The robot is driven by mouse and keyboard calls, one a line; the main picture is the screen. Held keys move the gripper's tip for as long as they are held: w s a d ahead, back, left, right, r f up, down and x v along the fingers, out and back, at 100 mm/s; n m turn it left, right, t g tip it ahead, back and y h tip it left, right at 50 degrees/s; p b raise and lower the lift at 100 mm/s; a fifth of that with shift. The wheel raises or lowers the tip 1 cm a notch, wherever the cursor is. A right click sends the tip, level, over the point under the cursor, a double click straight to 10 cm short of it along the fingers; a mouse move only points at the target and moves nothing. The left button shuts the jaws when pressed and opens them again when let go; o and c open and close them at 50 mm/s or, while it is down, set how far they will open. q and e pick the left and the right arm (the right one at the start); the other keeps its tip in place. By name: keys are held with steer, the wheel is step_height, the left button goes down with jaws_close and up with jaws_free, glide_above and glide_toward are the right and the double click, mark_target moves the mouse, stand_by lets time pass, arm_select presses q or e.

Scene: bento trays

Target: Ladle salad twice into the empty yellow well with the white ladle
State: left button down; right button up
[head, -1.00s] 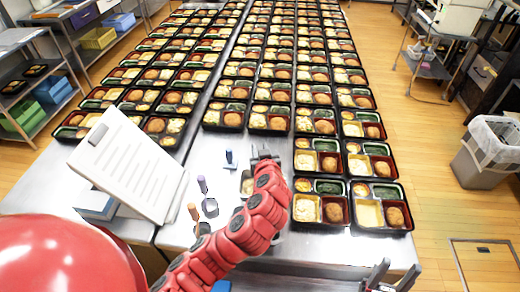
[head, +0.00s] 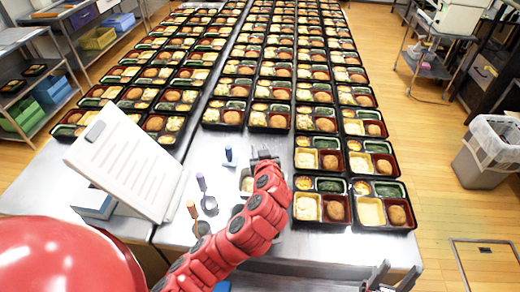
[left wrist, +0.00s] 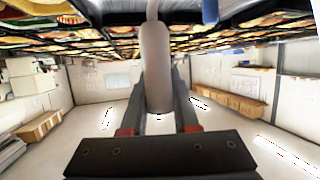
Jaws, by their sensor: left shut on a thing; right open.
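My left gripper (head: 264,155) is over the table, left of the nearest trays. In the left wrist view its fingers (left wrist: 159,122) are shut on the pale handle of the white ladle (left wrist: 156,65). The ladle's bowl cannot be made out. A container with pale food, likely the salad (head: 246,184), sits beside my left arm, which partly hides it. The empty yellow well (head: 370,213) is in the nearest right tray, beside a brown round piece. My right gripper (head: 376,276) is open and empty at the bottom edge, in front of the table.
Rows of filled black trays (head: 268,118) stretch to the back. Other ladles with purple (head: 201,183), orange (head: 192,209) and blue (head: 229,156) handles stand left of my left arm. A tilted white board (head: 125,165) stands further left. Bare steel table (head: 215,150) lies between.

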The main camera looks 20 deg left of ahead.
stand_by(0.5)
arm_select(q)
step_height(320, 180, up, 9)
steer(key=p, duration=0.2)
stand_by(0.5)
